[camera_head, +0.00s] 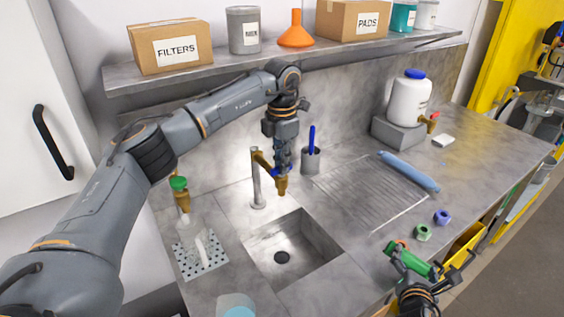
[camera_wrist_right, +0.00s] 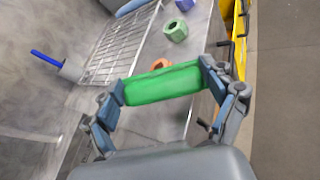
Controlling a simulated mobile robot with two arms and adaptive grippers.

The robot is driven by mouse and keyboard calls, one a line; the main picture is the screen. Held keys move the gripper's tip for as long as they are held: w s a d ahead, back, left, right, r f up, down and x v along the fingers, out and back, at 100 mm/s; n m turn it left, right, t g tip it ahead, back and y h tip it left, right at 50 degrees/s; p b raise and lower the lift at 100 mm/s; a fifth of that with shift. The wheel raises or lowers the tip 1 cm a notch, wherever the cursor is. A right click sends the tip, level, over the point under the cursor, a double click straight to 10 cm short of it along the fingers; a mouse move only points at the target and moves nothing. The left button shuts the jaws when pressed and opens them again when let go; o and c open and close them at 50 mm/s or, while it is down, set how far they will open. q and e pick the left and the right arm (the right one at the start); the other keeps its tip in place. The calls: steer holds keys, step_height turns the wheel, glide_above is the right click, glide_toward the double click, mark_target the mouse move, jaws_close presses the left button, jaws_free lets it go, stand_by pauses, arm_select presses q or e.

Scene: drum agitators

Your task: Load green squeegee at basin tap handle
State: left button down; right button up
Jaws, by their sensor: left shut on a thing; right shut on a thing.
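The green squeegee (camera_head: 412,263) is in my right gripper (camera_head: 418,272) at the counter's front right edge. In the right wrist view the squeegee (camera_wrist_right: 163,84) shows as a green bar held crosswise between both fingers; the rest of its shape cannot be made out. My left gripper (camera_head: 283,165) reaches down from above to the basin tap (camera_head: 257,187) and is shut at its blue handle (camera_head: 274,169), which the fingers mostly hide. The brass spout end (camera_head: 281,187) shows just below the fingers, above the basin (camera_head: 290,245).
Green (camera_head: 422,232) and purple (camera_head: 441,216) nuts lie near the squeegee, with an orange ring (camera_wrist_right: 160,64) behind it. A blue roll (camera_head: 408,171) lies right. A shelf (camera_head: 290,68) overhangs the back.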

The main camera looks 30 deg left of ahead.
arm_select(q)
steer(key=shift+r, duration=0.15)
steer(key=c, duration=1.4)
jaws_free()
steer(key=shift+a, duration=0.1)
step_height(320, 180, up, 12)
steer(key=shift+f, duration=0.1)
